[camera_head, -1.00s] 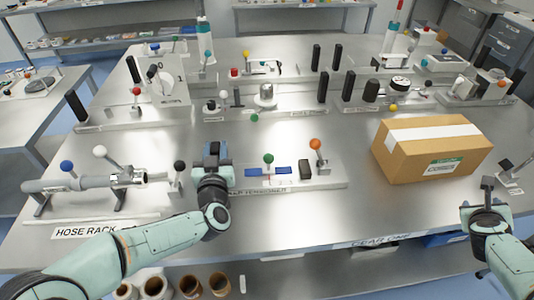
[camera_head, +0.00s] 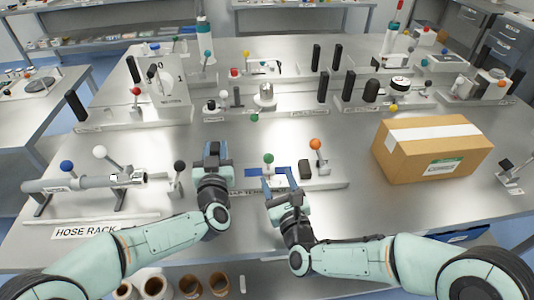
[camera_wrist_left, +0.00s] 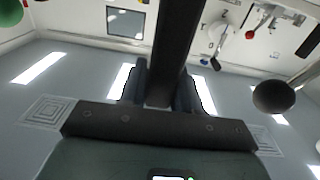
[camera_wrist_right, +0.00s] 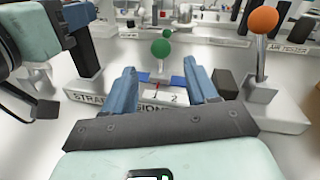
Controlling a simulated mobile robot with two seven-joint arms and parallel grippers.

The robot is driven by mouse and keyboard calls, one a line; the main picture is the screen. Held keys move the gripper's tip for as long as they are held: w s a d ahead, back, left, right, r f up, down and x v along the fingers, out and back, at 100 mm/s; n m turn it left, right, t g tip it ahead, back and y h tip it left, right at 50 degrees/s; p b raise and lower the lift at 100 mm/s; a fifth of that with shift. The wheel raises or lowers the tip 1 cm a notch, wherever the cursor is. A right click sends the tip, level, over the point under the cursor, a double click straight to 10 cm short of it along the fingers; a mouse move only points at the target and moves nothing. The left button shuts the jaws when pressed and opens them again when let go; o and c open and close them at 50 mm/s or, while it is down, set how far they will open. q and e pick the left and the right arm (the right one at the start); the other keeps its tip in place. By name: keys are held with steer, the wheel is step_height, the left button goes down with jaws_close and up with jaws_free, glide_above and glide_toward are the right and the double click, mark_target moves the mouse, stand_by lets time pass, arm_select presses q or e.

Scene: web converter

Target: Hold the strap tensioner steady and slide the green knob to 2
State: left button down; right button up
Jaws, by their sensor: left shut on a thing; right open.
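The strap tensioner (camera_head: 325,185) is a low plate with blue strips. Its green knob (camera_head: 268,158) stands upright on a stem; the right wrist view also shows the knob (camera_wrist_right: 160,48). Marks 1 and 2 lie on the plate below, with a red pointer (camera_wrist_right: 155,86) near the 1. My left gripper (camera_head: 213,150) is shut on a dark upright bar (camera_wrist_left: 172,45) at the tensioner's left end. My right gripper (camera_head: 279,177) is open at the tensioner's front edge; its blue fingers spread either side of the knob's line, short of the knob.
An orange knob (camera_head: 315,144) and a black block (camera_head: 305,169) stand right of the green knob. The hose rack (camera_head: 85,184) is at left, a cardboard box (camera_head: 432,165) at right. Another green knob (camera_head: 254,118) stands behind. Bare table lies before the box.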

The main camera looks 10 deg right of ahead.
mark_target(269, 162)
steer(key=w, duration=0.3)
steer(key=w+a, duration=0.1)
steer(key=w, duration=0.6)
steer(key=shift+w+a, duration=0.3)
steer(key=shift+w, duration=0.05)
